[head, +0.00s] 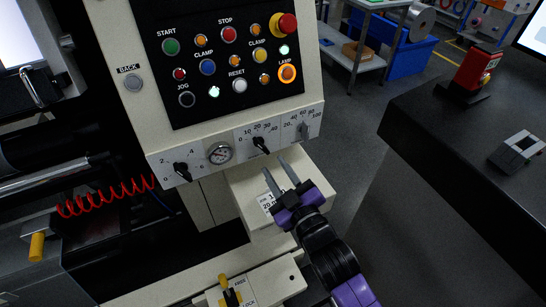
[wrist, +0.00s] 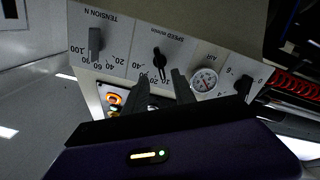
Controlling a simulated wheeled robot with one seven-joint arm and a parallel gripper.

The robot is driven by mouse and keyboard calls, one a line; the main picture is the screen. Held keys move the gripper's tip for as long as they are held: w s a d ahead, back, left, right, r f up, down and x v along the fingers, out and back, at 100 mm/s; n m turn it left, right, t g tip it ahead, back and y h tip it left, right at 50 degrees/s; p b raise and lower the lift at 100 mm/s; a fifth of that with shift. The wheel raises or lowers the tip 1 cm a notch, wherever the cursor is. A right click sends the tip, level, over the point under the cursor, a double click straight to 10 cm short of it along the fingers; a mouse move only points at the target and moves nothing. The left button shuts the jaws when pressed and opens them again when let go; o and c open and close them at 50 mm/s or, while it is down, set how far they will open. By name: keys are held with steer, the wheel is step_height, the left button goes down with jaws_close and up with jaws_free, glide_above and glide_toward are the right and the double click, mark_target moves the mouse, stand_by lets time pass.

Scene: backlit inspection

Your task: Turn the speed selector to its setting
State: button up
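The speed selector is a black knob (head: 260,144) on the cream lower strip of the control panel, with a scale of numbers above it. It also shows in the wrist view (wrist: 159,61), beside the lettering that reads speed. My gripper (head: 276,167) is open and empty, its two grey fingers apart, just below and right of the knob in the head view. In the wrist view the fingers (wrist: 161,76) lie on either side of the knob's lower end, and I cannot tell if they touch it. A white label (head: 267,202) with partly hidden print, including 20, sits behind my gripper.
A round gauge (head: 219,153) and another black knob (head: 183,172) are left of the selector. A grey tension knob (head: 303,131) is close on its right. Lit buttons, including a lamp button (head: 287,73), and a red mushroom button (head: 284,25) are above.

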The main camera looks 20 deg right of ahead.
mark_target(263, 149)
steer(key=w+p, duration=0.1)
steer(key=w, duration=0.5)
steer(key=shift+w+p, duration=0.15)
steer(key=shift+p, duration=0.15)
steer(key=shift+w, duration=0.85)
jaws_close()
